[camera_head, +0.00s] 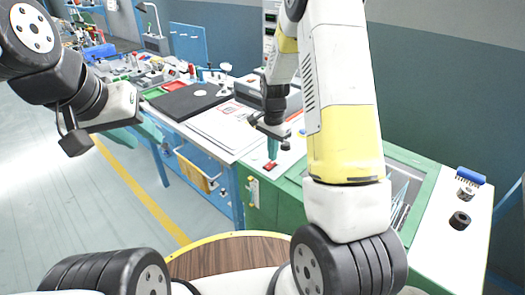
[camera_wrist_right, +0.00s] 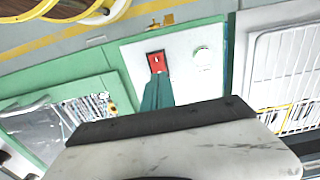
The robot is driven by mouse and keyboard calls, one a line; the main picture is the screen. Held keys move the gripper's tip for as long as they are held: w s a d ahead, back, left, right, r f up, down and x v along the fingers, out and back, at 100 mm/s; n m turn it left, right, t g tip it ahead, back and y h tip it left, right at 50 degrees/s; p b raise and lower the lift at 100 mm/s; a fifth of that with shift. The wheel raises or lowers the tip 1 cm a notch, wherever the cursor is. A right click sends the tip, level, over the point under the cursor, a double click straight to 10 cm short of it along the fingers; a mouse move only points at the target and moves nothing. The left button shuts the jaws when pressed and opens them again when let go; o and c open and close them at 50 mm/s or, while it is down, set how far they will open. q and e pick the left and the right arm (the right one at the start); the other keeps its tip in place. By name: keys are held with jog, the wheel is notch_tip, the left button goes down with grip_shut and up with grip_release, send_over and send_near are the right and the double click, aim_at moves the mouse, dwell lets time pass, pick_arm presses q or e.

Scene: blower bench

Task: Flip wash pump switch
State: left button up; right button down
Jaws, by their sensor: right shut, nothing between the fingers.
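A red rocker switch (camera_head: 269,166) sits on the white top panel of the green cabinet. It also shows in the right wrist view (camera_wrist_right: 156,61); no label can be read. My right gripper (camera_head: 272,152) points down close to this switch, its teal fingers together and empty. In the right wrist view the fingertips (camera_wrist_right: 158,78) lie right at the switch's edge; I cannot tell whether they touch it. My left gripper (camera_head: 76,143) is away at the left, above the floor, and its fingers cannot be made out.
A round white dial (camera_wrist_right: 203,57) is beside the switch.

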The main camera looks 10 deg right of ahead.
aim_at(272, 163)
jog(key=shift+f, duration=0.9)
dwell(0.8)
jog(key=shift+r, duration=3.5)
jog(key=s+a+r+n+t+y, duration=0.1)
jog(key=s+r+n+t, duration=0.15)
jog(key=s+r, duration=0.4)
jog(key=s+r+n+t+y, duration=0.1)
jog(key=s+r+n, duration=0.25)
jog(key=r, duration=0.65)
jog(key=s+a+r+n+t, duration=0.1)
jog(key=s+r+n, duration=0.4)
jog(key=s, duration=0.9)
jog(key=shift+s+r+t, duration=0.15)
jog(key=shift+r+t, duration=0.1)
jog(key=shift+t, duration=0.6)
